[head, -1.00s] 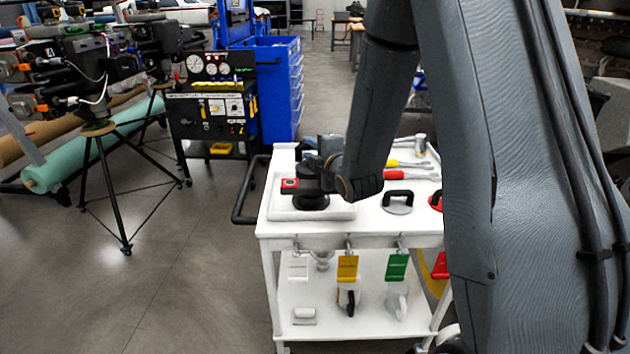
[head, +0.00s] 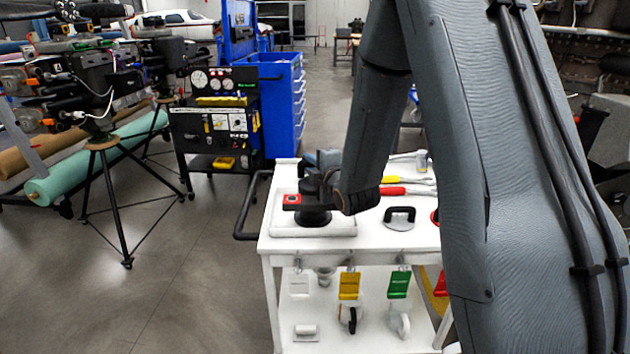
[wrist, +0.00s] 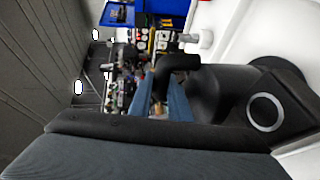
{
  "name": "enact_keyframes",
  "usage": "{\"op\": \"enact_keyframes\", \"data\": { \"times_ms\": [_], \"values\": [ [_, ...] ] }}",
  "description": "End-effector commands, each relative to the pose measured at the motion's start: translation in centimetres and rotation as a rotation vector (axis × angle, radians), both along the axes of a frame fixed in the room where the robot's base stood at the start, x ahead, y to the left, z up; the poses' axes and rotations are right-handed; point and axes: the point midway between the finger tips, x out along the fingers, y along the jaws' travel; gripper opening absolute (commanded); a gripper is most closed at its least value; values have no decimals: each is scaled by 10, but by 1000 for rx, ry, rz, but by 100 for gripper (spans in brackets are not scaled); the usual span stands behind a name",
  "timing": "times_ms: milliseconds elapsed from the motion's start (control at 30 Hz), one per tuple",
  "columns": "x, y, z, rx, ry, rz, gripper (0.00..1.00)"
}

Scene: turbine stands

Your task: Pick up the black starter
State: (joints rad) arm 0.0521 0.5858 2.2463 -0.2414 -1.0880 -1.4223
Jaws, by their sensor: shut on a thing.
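The black starter (head: 313,217) stands in a white tray (head: 345,228) on the cart's top, at the left end. My gripper (head: 322,178) is at the starter, partly hidden by my own wrist. In the wrist view the starter (wrist: 215,98) is a large dark body with a bent black neck, close in front of the camera. My gripper's blue-grey fingers (wrist: 168,100) are shut on it there. I cannot tell any gap between starter and tray.
The white cart (head: 400,240) also bears a black-handled plate (head: 399,216) and red and yellow tools (head: 405,190). Coloured tags (head: 349,284) hang from its front edge. A blue cabinet (head: 283,105) stands behind, and a tripod (head: 108,200) at left. Floor between is clear.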

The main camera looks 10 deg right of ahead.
Motion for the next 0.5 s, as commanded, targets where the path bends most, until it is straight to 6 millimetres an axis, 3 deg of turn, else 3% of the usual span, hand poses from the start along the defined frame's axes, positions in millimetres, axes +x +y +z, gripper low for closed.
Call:
{"op": "enact_keyframes", "data": {
  "times_ms": [267, 500],
  "values": [
    [1, 0, 25, 1, -10, 0, 0],
    [1, 0, 60, 1, -11, 0, 0]
  ]
}}
